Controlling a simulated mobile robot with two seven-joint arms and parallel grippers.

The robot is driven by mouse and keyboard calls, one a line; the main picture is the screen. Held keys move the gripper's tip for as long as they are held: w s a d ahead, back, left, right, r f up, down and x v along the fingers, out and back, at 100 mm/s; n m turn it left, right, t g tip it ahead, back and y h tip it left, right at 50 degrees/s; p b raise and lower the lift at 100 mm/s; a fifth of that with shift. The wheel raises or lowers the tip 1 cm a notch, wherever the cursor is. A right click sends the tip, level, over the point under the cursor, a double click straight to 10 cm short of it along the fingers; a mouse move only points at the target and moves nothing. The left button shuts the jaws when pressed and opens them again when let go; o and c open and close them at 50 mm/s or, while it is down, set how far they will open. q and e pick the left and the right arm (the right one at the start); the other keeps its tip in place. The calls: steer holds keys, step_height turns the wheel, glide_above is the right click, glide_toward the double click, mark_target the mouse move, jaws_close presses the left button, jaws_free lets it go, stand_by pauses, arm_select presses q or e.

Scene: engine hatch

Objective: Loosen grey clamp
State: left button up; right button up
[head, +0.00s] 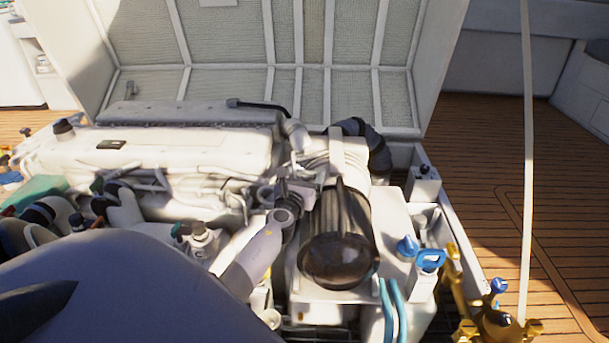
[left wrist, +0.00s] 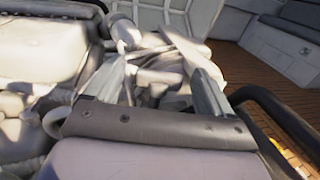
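My left gripper (head: 308,172) is beside the upper left side of a dark filter cylinder (head: 340,255) in the head view. In the left wrist view, the two fingers of my left gripper (left wrist: 160,60) are spread apart, with pale engine parts (left wrist: 160,78) beyond and between them. I cannot tell whether they touch anything. A light grey strap-like piece (head: 337,152) crosses the pale ribbed top of the filter; I cannot tell for certain whether it is the grey clamp. My forearm and gripper hide part of the area left of the filter. My right gripper is not in view.
A white engine (head: 180,147) fills the left. The raised hatch lid (head: 225,40) stands behind. A dark hose (head: 368,140) bends behind the filter. Blue-handled valves (head: 430,260) and brass fittings (head: 498,325) are at right. Open wooden deck (head: 480,150) lies further right, crossed by a pale pole (head: 529,150).

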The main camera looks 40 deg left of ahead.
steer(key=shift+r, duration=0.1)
arm_select(q)
steer(key=shift+s+d, duration=0.1)
steer(key=shift+s, duration=0.1)
steer(key=p+v, duration=0.2)
steer(key=v, duration=0.4)
steer(key=shift+s+d, duration=0.2)
steer(key=shift+s, duration=0.15)
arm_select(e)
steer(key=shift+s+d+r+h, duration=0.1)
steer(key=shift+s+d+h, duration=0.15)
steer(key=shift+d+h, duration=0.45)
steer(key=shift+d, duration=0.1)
